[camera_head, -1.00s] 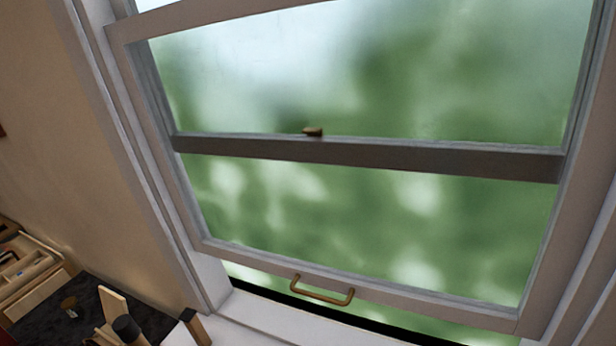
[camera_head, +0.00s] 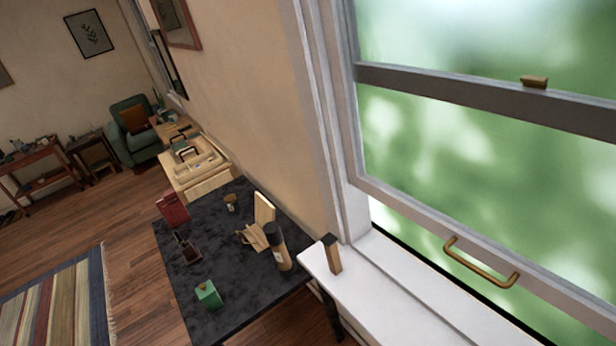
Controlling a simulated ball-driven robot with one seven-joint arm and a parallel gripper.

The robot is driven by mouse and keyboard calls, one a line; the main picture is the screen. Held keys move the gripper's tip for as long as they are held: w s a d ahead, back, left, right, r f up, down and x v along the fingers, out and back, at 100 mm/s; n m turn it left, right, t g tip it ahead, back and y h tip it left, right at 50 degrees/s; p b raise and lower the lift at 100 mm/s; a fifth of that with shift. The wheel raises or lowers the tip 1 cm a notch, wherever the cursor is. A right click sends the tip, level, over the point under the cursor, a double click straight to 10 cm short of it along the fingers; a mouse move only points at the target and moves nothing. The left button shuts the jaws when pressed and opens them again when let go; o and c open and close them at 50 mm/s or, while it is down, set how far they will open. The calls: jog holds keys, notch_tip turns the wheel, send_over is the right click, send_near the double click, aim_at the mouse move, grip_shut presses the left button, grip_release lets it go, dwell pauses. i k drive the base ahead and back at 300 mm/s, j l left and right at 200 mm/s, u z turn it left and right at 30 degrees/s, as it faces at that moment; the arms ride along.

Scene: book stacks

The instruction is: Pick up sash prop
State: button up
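A short wooden block with a dark top, which looks like the sash prop (camera_head: 332,256), stands upright on the left end of the white window sill (camera_head: 375,290). It is close to the window frame's left side. The sash window (camera_head: 480,180) is raised a little, with a gap under its lower rail. A brass handle (camera_head: 480,265) is on that rail. My gripper is not in view, so its state and what it holds are hidden.
Beyond are a light wooden case (camera_head: 195,170), a green armchair (camera_head: 135,130) and a striped rug (camera_head: 60,300) on open floor.

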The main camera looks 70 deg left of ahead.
aim_at(329, 241)
jog(key=u, duration=1.55)
